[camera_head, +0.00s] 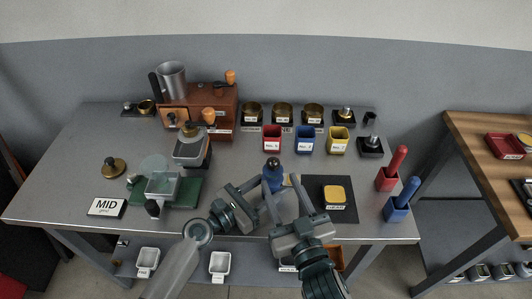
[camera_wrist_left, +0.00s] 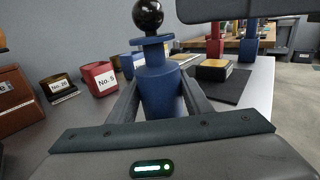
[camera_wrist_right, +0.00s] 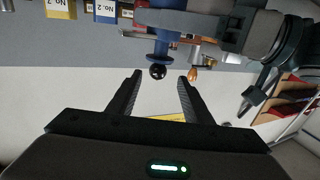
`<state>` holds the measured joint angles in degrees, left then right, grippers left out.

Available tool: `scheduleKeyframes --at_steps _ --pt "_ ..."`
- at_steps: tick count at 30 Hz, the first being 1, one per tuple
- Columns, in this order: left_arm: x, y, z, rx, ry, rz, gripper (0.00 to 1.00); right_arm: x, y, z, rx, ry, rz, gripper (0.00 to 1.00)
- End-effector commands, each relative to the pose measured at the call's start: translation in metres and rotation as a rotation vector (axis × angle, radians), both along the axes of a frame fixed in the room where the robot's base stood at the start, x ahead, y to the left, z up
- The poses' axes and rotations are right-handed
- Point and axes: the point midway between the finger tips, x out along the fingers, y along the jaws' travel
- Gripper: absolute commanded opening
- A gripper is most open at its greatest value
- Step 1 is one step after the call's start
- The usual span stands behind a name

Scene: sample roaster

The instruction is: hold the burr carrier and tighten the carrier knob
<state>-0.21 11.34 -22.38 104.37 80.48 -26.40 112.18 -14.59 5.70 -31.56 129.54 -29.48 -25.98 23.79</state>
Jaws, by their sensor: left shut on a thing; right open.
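The blue burr carrier (camera_head: 272,180) is upright near the front middle of the grey table. Its round black carrier knob (camera_head: 273,162) is on top. In the left wrist view the carrier body (camera_wrist_left: 161,92) is between my left fingers, with the knob (camera_wrist_left: 148,16) above a blue flange. My left gripper (camera_head: 262,187) is shut on the body from the left. My right gripper (camera_head: 284,190) is open on the near right side. In the right wrist view, which looks inverted, the knob (camera_wrist_right: 158,72) is just beyond the open fingertips, apart from them. The carrier's base is hidden.
A black mat (camera_head: 345,212) with a yellow block is close on the right. Red (camera_head: 272,138), blue (camera_head: 304,139) and yellow (camera_head: 338,140) bins stand behind. A wooden grinder (camera_head: 220,105) is back left. A green mat (camera_head: 190,196) with a clear container is left.

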Motion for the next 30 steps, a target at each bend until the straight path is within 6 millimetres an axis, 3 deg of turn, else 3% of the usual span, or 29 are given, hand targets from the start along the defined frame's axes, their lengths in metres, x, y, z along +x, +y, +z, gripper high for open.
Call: scheduleKeyframes --at_steps 12,30 --pt "0.000 0.000 0.001 -0.001 -0.001 0.000 0.10 0.004 -0.018 0.005 0.160 0.081 0.187 0.46" --pt "0.000 0.000 0.001 -0.002 -0.001 0.000 0.10 0.008 -0.018 0.006 0.174 0.090 0.201 0.46"
